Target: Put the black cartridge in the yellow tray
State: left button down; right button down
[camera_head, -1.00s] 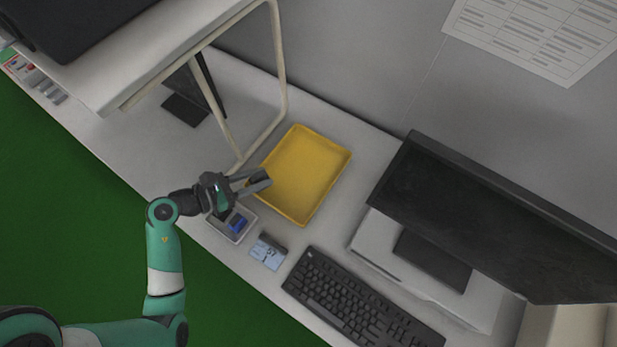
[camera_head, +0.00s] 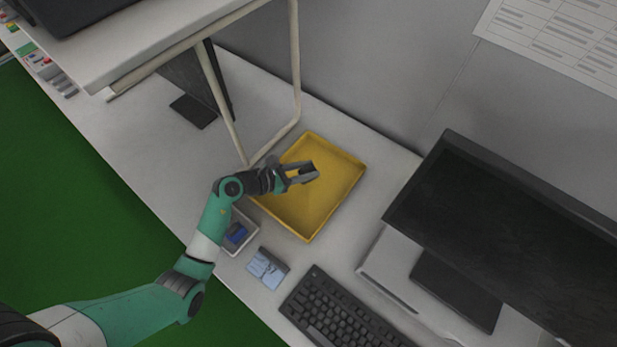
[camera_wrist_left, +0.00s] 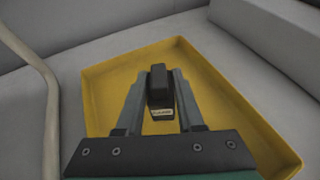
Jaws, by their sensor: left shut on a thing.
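The yellow tray (camera_head: 335,199) lies on the desk near the middle of the head view. It fills much of the left wrist view (camera_wrist_left: 104,88). My left gripper (camera_head: 306,174) is over the tray's upper middle. In the left wrist view its fingers (camera_wrist_left: 160,103) are shut on the black cartridge (camera_wrist_left: 159,84), which has a small pale label at its near end. The cartridge looks held above the tray floor, but the exact height is hard to tell. My right gripper is in neither view.
A small grey bin (camera_head: 238,240) with a blue item stands left of the tray. A blue-white card (camera_head: 268,268) and keyboard (camera_head: 338,312) lie below it. A monitor (camera_head: 510,225) stands at right. A shelf's metal leg (camera_head: 296,70) rises close behind the tray.

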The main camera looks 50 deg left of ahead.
pick_arm(q)
jog(key=f+b, duration=0.1)
jog(key=f, duration=0.1)
jog(key=f+b, duration=0.1)
jog(key=shift+w+f, duration=0.2)
jog(key=shift+f, duration=0.2)
jog(key=shift+r, duration=0.1)
jog(key=c, duration=0.5)
grip_release()
